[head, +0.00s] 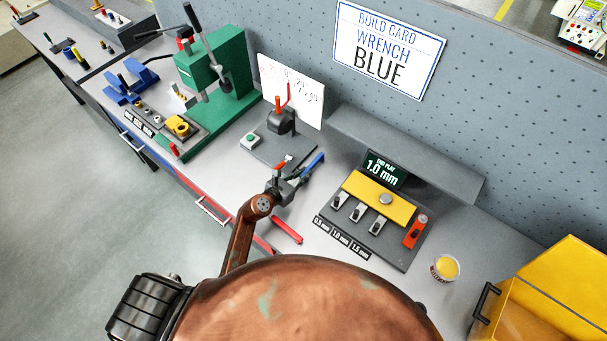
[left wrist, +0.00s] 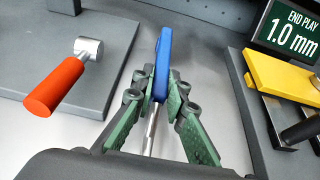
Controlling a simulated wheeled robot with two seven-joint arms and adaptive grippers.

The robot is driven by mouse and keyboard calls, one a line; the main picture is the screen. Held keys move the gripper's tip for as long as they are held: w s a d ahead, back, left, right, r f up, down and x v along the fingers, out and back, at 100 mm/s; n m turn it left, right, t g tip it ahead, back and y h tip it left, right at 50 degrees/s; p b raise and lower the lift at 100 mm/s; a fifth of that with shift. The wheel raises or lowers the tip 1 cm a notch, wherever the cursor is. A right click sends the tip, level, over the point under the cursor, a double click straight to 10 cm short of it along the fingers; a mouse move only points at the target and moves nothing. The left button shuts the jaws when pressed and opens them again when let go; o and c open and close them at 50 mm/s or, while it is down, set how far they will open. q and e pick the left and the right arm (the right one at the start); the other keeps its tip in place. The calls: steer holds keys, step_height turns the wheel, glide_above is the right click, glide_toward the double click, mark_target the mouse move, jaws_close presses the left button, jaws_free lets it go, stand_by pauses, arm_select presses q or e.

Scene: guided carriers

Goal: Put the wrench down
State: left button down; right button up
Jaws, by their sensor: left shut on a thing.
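My left gripper (head: 290,184) is over the middle of the bench, between the clamp fixture and the gauge board. It is shut on the blue wrench (head: 314,164), whose blue handle points away to the upper right. In the left wrist view, the green-padded fingers (left wrist: 162,98) pinch the blue handle (left wrist: 163,62), and a steel shaft (left wrist: 150,132) runs back between them. I cannot tell whether the wrench touches the bench. A red-handled tool (head: 286,230) lies on the bench just in front of the gripper. The build card (head: 388,48) reads "WRENCH BLUE". My right gripper is not in view.
The grey fixture plate (head: 262,150), with an orange-handled lever (left wrist: 58,84), stands left of the gripper. The gauge board (head: 398,258) with a yellow bar is on the right, its display reading 1.0 mm. A cup (head: 445,268) and yellow bin (head: 560,300) stand further right.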

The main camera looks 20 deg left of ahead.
arm_select(q)
steer(key=shift+f, duration=0.1)
steer(key=c, duration=2.3)
jaws_free()
steer(key=shift+c, duration=0.2)
steer(key=o, duration=0.4)
